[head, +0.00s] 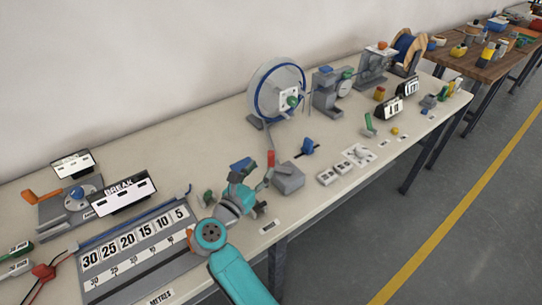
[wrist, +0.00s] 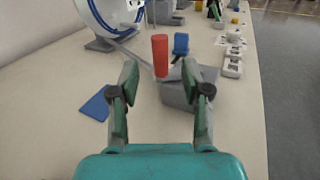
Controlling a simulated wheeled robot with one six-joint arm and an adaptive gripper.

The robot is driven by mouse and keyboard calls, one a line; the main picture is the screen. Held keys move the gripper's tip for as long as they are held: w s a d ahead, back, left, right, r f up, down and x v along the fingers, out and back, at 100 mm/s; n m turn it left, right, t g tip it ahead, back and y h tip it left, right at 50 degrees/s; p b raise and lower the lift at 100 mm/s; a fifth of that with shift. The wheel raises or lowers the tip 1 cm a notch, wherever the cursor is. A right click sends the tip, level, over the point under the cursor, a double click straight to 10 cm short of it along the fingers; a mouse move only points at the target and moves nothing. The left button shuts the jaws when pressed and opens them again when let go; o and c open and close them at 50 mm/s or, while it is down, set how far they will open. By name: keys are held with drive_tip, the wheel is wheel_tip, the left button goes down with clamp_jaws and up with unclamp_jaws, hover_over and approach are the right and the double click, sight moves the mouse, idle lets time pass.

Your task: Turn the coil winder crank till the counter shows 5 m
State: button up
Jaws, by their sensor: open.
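The coil winder appears to be the upright pale disc with a blue ring (head: 262,88), with a white hub plate and a green knob (head: 292,101) on its face. Part of the disc shows at the top left of the wrist view (wrist: 92,18). Black-framed signs (head: 393,108) stand right of it; I cannot read a counter value surely. My gripper (wrist: 160,80) is open and empty. A red upright handle (wrist: 160,55) shows between and beyond its fingertips, by a grey block (wrist: 188,92). In the head view, my gripper (head: 246,172) is just left of that red handle (head: 270,159).
A blue flat piece (wrist: 95,105) lies left of my gripper. A numbered metre board (head: 135,250) and a sign reading BREAK (head: 122,193) are at the left. White blocks (head: 327,177) and small parts lie right of the grey block.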

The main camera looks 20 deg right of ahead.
sight(269, 159)
drive_tip(key=x, duration=0.7)
drive_tip(key=shift+d, duration=0.1)
clamp_jaws()
